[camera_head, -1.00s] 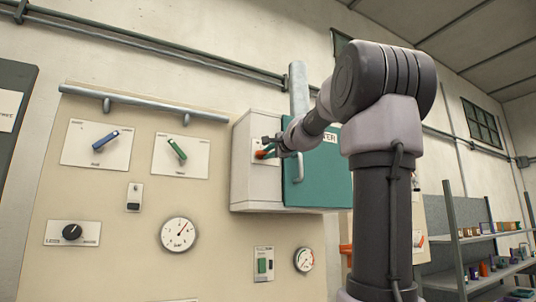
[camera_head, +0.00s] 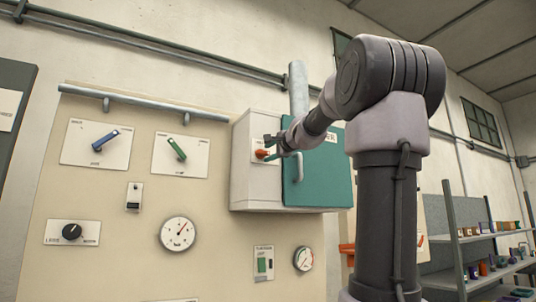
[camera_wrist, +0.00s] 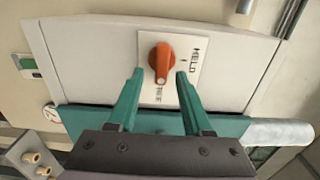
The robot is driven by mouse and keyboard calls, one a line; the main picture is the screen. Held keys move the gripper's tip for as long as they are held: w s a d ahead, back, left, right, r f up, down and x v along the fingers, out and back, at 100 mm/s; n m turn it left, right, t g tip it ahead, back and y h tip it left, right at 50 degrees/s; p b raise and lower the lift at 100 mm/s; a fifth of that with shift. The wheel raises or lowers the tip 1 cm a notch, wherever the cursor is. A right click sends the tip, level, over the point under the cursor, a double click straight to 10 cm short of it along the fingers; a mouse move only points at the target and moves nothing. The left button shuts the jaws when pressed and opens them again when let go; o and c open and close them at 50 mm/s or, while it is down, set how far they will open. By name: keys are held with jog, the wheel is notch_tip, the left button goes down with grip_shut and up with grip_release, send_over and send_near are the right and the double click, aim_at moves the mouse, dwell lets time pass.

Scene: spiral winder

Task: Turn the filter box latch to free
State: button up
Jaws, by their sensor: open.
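The filter box (camera_head: 258,190) is a pale cabinet with a teal front door on the wall. Its latch is an orange knob (camera_head: 261,154) on a white plate on the box's left side. In the wrist view, the orange latch (camera_wrist: 161,60) stands lengthwise up and down on its plate (camera_wrist: 186,42). My gripper (camera_wrist: 160,73) is open, with a teal finger on each side of the knob's lower end. Whether the fingertips touch it I cannot tell.
The teal door's handle (camera_head: 299,166) stands out just right of my gripper. A panel (camera_head: 110,250) with blue and green levers, dials and switches is to the left. Shelves (camera_head: 485,238) with small items stand at the far right.

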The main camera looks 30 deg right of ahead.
jog(key=s, duration=0.9)
jog(key=shift+s+d, duration=0.15)
jog(key=shift+s, duration=0.15)
jog(key=s+a+f+n+g+y, duration=0.2)
jog(key=a+f+n+g, duration=0.15)
jog(key=a+f, duration=0.4)
jog(key=s+a+f+n+g+y, duration=0.1)
jog(key=s+a+f+n+g, duration=0.25)
jog(key=f, duration=0.65)
jog(key=s+a+f+n+g, duration=0.1)
jog(key=s+a+f+n, duration=0.1)
jog(key=f, duration=0.4)
jog(key=s+a+f+n+g+h, duration=0.1)
jog(key=s+a+f+n, duration=0.1)
jog(key=s+f, duration=0.3)
jog(key=s+a+f+n+g, duration=0.2)
jog(key=s+f, duration=0.1)
jog(key=f, duration=0.5)
jog(key=shift+s+f+n+h, duration=0.3)
jog(key=shift+s+f+n, duration=0.05)
jog(key=shift+f+n, duration=0.05)
jog(key=shift+o, duration=0.2)
jog(key=shift+w+r, duration=0.1)
jog(key=shift+r, duration=0.05)
